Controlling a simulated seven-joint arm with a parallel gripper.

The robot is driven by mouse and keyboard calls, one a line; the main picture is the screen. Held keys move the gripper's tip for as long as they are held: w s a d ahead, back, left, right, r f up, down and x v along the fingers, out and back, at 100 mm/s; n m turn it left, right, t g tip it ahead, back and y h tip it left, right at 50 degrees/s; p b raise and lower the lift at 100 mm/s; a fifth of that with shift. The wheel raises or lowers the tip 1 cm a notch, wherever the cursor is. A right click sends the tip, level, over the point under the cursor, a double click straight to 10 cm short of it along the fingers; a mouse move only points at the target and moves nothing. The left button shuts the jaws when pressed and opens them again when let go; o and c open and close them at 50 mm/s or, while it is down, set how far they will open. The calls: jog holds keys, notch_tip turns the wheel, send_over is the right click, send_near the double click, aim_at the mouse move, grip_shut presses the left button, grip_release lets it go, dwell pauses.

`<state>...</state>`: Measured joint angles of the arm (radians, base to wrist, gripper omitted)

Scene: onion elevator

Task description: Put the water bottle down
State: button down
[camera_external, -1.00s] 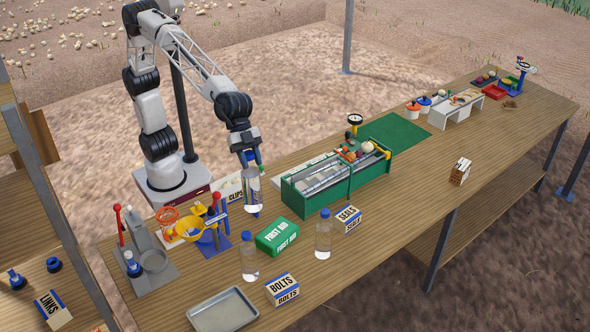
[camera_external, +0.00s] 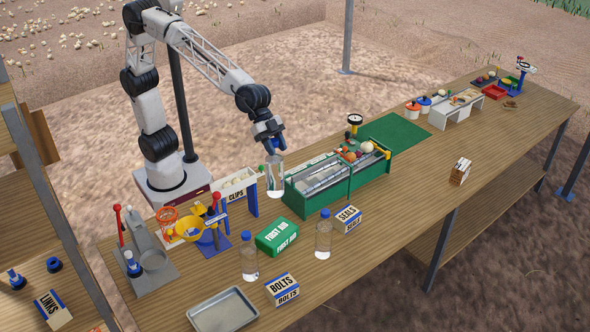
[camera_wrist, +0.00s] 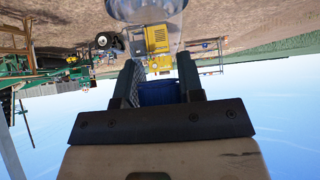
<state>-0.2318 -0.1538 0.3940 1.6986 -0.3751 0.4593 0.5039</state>
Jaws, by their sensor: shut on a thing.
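A clear water bottle (camera_external: 275,180) hangs upright from my gripper (camera_external: 268,143), at the left end of the green elevator box. My gripper is shut on its blue cap (camera_wrist: 160,92), seen between the two fingers in the wrist view; the clear body (camera_wrist: 150,12) shows at the top there. I cannot tell if the bottle's base touches anything, but it appears raised. Two more water bottles with blue caps stand on the wooden bench, one at front left (camera_external: 249,260) and one to its right (camera_external: 323,236).
The green elevator box (camera_external: 310,190) is just right of the held bottle. The clips bin (camera_external: 236,186) on blue legs is to its left. A first aid box (camera_external: 277,236), bolts box (camera_external: 282,288) and seals box (camera_external: 347,218) stand in front.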

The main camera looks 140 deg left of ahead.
send_over(277, 192)
jog(key=s+a, duration=0.1)
jog(key=s, duration=0.1)
jog(key=f, duration=0.9)
jog(key=shift+w+a+f, duration=0.15)
jog(key=shift+a+f, duration=0.05)
jog(key=shift+f, duration=2.9)
jog(key=shift+f, duration=2.2)
jog(key=c, duration=0.7)
grip_release()
jog(key=shift+c, duration=0.2)
